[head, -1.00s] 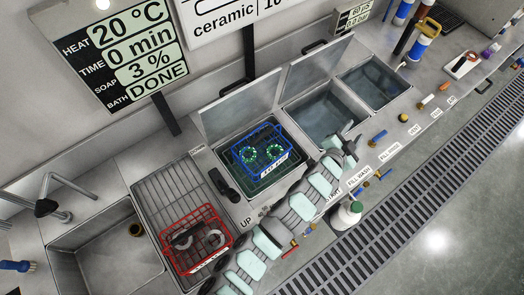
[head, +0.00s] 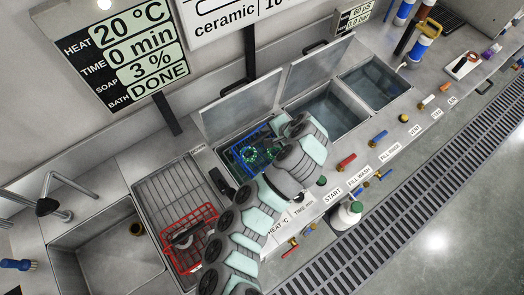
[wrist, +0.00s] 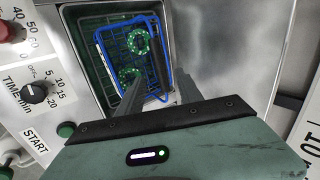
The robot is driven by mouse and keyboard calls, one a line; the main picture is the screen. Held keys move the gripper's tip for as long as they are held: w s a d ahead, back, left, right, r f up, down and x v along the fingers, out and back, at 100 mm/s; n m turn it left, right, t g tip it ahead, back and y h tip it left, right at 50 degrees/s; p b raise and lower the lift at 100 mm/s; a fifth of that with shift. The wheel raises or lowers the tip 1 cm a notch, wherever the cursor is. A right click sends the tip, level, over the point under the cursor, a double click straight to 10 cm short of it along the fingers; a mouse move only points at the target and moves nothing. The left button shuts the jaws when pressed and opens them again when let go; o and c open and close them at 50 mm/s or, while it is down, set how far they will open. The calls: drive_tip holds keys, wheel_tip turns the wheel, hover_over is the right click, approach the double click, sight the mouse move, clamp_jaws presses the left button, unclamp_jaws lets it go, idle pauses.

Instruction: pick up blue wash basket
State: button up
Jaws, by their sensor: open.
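The blue wash basket (head: 235,150) sits in the open wash bath (head: 215,139), with green-lit rings inside it. My arm hides its right part in the head view. In the wrist view the blue basket (wrist: 163,45) lies ahead of my gripper (wrist: 158,92), with two green-speckled rings (wrist: 139,40) on its mesh. My gripper is open and empty. Its two fingers point toward the basket and overlap its near end in the picture; I cannot tell whether they touch it.
A red basket (head: 172,222) stands on the drain rack at the left, partly behind my arm. Raised lids (head: 315,72) stand behind the baths. A panel with a timer knob (wrist: 35,92) and a START button (wrist: 66,129) lies left in the wrist view.

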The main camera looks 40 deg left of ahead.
sight(263, 136)
drive_tip(key=shift+p+x, duration=0.8)
drive_tip(key=shift+x, duration=3.6)
drive_tip(key=shift+c, duration=0.4)
clamp_jaws()
